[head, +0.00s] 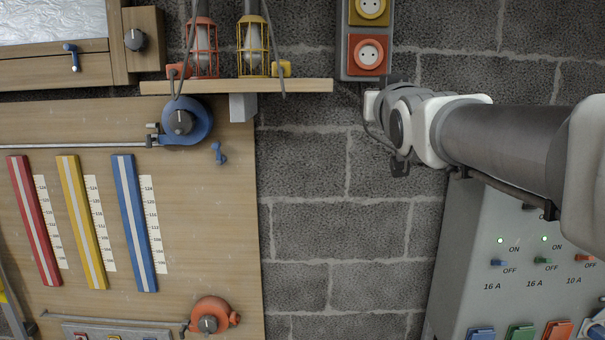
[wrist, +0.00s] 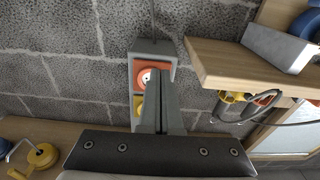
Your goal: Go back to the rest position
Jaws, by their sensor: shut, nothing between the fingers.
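My gripper (wrist: 161,80) shows in the wrist view with its two grey fingers together and nothing between them. Its fingertips appear in front of the grey socket panel (wrist: 154,48), overlapping the orange socket (wrist: 146,78) and the yellow socket (wrist: 138,104). I cannot tell the gap to the panel. In the head view my arm reaches in from the right, and its white wrist end is just below the socket panel (head: 349,70). The fingers themselves are not clear there.
A wooden shelf (head: 300,86) holds red (head: 202,50) and yellow (head: 253,48) caged lamps. A board (head: 225,260) carries coloured scales, a blue reel (head: 187,122) and an orange reel (head: 211,315). A grey switch cabinet (head: 466,262) stands under my arm. Bare block wall (head: 330,235) lies between.

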